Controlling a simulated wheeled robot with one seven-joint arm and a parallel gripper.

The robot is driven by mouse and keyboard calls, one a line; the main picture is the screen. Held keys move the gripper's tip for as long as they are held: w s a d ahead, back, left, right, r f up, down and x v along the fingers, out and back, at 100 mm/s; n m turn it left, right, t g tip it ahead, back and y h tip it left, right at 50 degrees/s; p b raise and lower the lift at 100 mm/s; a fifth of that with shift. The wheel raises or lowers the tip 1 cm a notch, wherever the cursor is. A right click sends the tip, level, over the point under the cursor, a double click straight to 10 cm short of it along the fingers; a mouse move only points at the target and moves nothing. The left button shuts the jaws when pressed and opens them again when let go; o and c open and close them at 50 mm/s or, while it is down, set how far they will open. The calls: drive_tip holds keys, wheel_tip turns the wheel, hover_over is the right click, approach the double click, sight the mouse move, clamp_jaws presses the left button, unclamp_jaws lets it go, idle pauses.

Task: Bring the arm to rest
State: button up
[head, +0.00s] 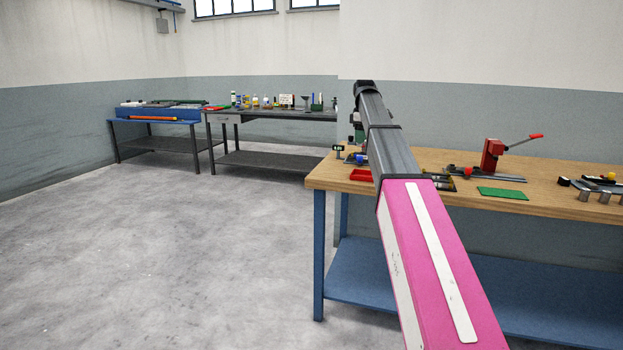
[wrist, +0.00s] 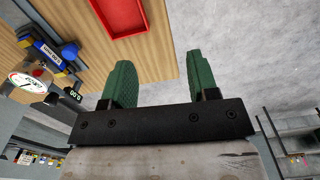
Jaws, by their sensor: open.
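My gripper (wrist: 158,82) shows in the wrist view with two green textured fingers spread apart and nothing between them. Beyond the fingertips are the edge of a wooden bench top and the grey floor. In the head view my arm reaches up and forward over the left part of the wooden workbench (head: 450,163). My gripper's fingers cannot be made out in the head view.
A red tray (head: 362,175) lies near the bench's left end; it also shows in the wrist view (wrist: 112,12). A red lever press (head: 493,155) and a green mat (head: 503,193) are farther right. A dark bench (head: 270,114) and a blue bench (head: 150,121) stand behind. The left floor is clear.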

drive_tip(key=s+f+m, duration=0.2)
drive_tip(key=s+f, duration=0.3)
drive_tip(key=f, duration=0.5)
drive_tip(key=s+f+m, duration=0.2)
drive_tip(key=s+f, duration=0.3)
drive_tip(key=f, duration=0.5)
drive_tip(key=s+f+m, duration=0.3)
drive_tip(key=s+f, duration=0.2)
drive_tip(key=f, duration=0.6)
drive_tip(key=s+f+m, duration=0.6)
drive_tip(key=s+f, duration=1.1)
drive_tip(key=s, duration=0.4)
drive_tip(key=shift+s+a+f+m, duration=0.2)
drive_tip(key=shift+s+f+m, duration=0.05)
drive_tip(key=shift+f+m, duration=0.1)
